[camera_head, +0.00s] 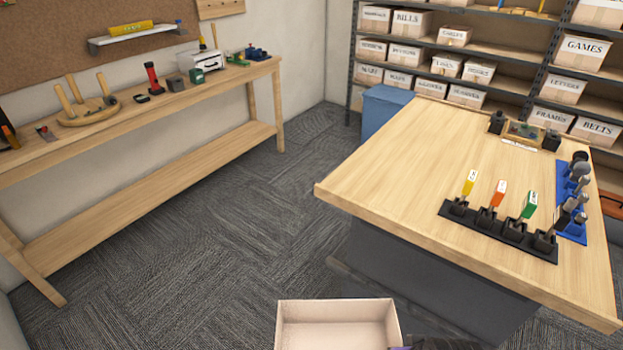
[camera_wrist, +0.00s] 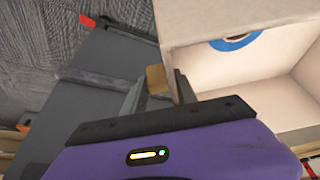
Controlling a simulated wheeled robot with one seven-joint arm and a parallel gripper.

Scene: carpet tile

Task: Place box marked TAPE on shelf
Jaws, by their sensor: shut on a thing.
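An open pale box (camera_head: 338,325) shows at the bottom of the head view. No TAPE marking can be read on its visible sides. In the wrist view my gripper (camera_wrist: 158,82) is shut on the wall of this box (camera_wrist: 225,70). A blue ring-shaped thing (camera_wrist: 238,42), like a roll of tape, lies inside it. In the head view only a bit of my gripper shows at the bottom edge. The shelf (camera_head: 512,55) stands along the back right wall, far from the box, with several labelled boxes on its levels and some bare stretches of board.
A wooden-topped table (camera_head: 400,165) with tool holders stands on the right, between the box and the shelf. A blue bin (camera_head: 385,108) stands beyond its far left corner. A workbench (camera_head: 150,190) lines the left wall. Carpet (camera_head: 240,215) is clear between bench and table.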

